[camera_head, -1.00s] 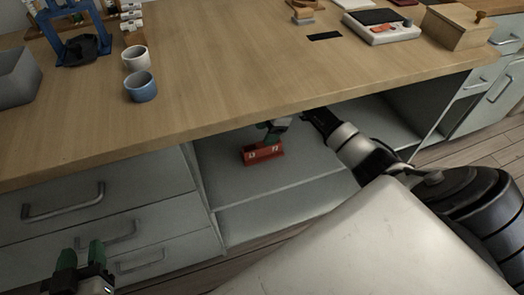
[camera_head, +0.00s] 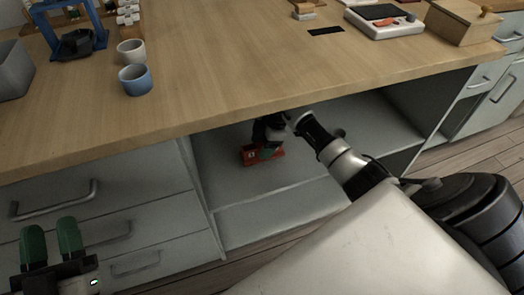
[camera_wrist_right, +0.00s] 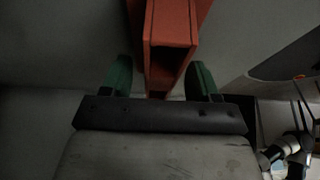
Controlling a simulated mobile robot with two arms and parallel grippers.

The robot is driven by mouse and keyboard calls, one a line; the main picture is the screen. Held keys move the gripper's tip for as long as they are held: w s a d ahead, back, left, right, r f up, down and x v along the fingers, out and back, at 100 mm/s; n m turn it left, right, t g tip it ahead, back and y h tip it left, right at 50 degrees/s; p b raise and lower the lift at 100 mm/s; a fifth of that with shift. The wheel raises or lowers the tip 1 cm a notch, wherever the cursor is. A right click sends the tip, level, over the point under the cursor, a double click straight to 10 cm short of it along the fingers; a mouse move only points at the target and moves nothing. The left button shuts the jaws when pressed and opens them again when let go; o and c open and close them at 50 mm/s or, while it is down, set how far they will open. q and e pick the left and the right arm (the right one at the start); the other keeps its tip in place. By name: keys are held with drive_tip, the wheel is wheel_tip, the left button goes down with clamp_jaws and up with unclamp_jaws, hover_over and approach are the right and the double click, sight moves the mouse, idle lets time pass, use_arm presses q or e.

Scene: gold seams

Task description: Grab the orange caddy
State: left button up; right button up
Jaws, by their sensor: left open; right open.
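The orange caddy (camera_head: 249,156) sits on the shelf under the worktop, partly hidden by my right gripper (camera_head: 268,150). In the right wrist view the caddy (camera_wrist_right: 172,45) lies between the two green fingers of my right gripper (camera_wrist_right: 160,80). The right gripper is open around the caddy. My left gripper (camera_head: 52,244) is open and empty at the lower left, in front of the drawers.
The worktop (camera_head: 220,65) overhangs the shelf (camera_head: 225,185), and my right arm reaches in below its edge. A side panel (camera_head: 192,185) bounds the shelf at left. White and blue cups (camera_head: 135,80) stand on the worktop. The shelf right of my gripper looks clear.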

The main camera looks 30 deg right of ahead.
drive_tip(key=shift+c, duration=0.4)
drive_tip(key=c, duration=1)
drive_tip(key=shift+o, duration=0.2)
drive_tip(key=shift+r, duration=0.15)
